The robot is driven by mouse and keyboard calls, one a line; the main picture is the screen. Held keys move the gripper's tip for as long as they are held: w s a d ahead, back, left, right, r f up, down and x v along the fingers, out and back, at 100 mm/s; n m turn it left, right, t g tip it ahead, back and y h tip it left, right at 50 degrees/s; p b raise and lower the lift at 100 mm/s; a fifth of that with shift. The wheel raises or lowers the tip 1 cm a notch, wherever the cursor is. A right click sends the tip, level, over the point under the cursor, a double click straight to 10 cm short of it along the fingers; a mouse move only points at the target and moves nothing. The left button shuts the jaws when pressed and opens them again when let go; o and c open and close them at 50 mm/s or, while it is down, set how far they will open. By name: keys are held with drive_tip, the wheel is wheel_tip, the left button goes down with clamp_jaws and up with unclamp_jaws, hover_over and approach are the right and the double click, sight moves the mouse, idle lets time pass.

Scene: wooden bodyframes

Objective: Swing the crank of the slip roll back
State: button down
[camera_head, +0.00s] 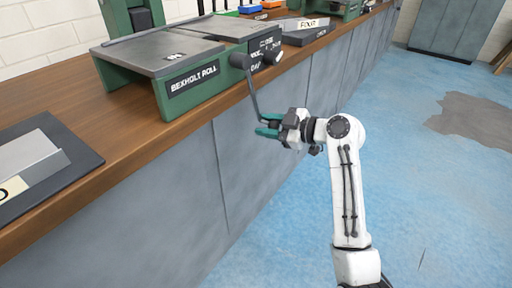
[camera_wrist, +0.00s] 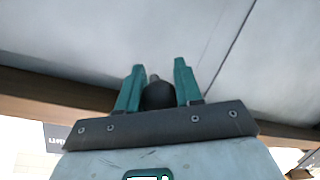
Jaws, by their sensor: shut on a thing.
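The slip roll (camera_head: 190,68) is a green and grey machine labelled "BEXHOLT ROLL" on the wooden bench. Its crank (camera_head: 251,88) is a dark arm at the machine's right end, hanging down past the bench's front edge. My gripper (camera_head: 267,125) is at the lower end of the crank, its teal fingers shut around the handle. In the wrist view, the dark rounded crank handle (camera_wrist: 158,95) sits between the two teal fingers. The fingers hide part of the handle in the head view.
The wooden bench (camera_head: 110,135) has grey cabinet fronts (camera_head: 250,165) below it. A dark tray (camera_head: 75,165) lies at the near left. A dark plate (camera_head: 305,33) lies behind the machine's right end. The blue floor at right is open, with a brown patch (camera_head: 475,118).

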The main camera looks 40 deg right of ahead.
drive_tip(key=w+d+r+n+h+b, duration=0.2)
drive_tip(key=d+r+n+b, duration=0.1)
drive_tip(key=d, duration=0.6)
drive_tip(key=shift+w+r+n, duration=0.35)
drive_tip(key=shift+r+n, duration=0.55)
drive_tip(key=shift+r, duration=0.65)
drive_tip(key=c, duration=0.8)
unclamp_jaws()
drive_tip(key=shift+f+p+v, duration=0.15)
drive_tip(key=shift+p+v, duration=0.7)
drive_tip(key=shift+v, duration=1.85)
drive_tip(key=shift+f+p+v, duration=0.15)
drive_tip(key=shift+p+v, duration=0.65)
drive_tip(key=shift+v, duration=1.85)
